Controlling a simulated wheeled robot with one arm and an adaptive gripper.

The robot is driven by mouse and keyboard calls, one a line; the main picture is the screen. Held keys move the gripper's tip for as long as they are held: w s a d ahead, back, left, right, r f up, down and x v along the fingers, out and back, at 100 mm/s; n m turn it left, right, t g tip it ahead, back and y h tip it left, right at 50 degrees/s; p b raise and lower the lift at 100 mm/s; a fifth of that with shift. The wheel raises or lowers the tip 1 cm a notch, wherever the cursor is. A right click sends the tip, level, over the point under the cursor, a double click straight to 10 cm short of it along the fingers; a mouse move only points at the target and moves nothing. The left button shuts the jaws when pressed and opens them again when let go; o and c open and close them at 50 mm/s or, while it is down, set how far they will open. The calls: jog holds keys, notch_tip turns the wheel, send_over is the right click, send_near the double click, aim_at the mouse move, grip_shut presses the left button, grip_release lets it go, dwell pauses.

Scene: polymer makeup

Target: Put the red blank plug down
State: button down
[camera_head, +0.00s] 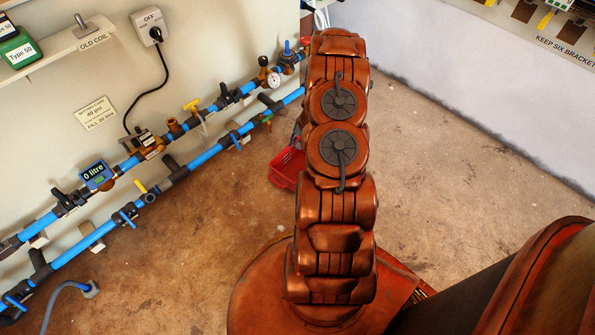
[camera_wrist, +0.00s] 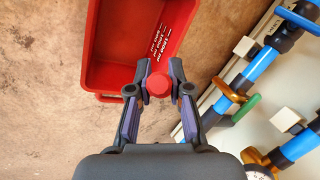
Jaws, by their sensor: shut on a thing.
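The red blank plug (camera_wrist: 158,84) shows in the wrist view as a small round red piece between my fingertips. My gripper (camera_wrist: 159,80) is shut on it. In that view the plug overlaps the near edge of a red bin (camera_wrist: 105,40) with white lettering on its inner wall. How high the plug is above the bin or floor cannot be told. In the head view my arm hides my gripper and the plug. The red bin (camera_head: 284,169) shows there on the floor, partly behind my arm.
Blue pipes (camera_head: 208,154) with valves and gauges run along the wall left of the bin; they show at the right in the wrist view (camera_wrist: 259,74). A shelf (camera_head: 60,48) marked OLD COIL is on the wall. The floor (camera_head: 440,150) to the right is clear.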

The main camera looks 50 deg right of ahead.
jog(key=shift+s+d+f, duration=0.15)
jog(key=shift+s+f, duration=0.1)
jog(key=shift+f, duration=0.1)
notch_tip(320, 180, down, 10)
jog(key=b, duration=0.3)
jog(key=shift+r, duration=0.2)
jog(key=shift+w+f, duration=0.1)
jog(key=shift+f, duration=0.45)
jog(key=c, duration=1.1)
grip_release()
jog(key=p+v, duration=0.3)
jog(key=v, duration=1)
jog(key=shift+r+p, duration=0.1)
jog(key=shift+p, duration=0.25)
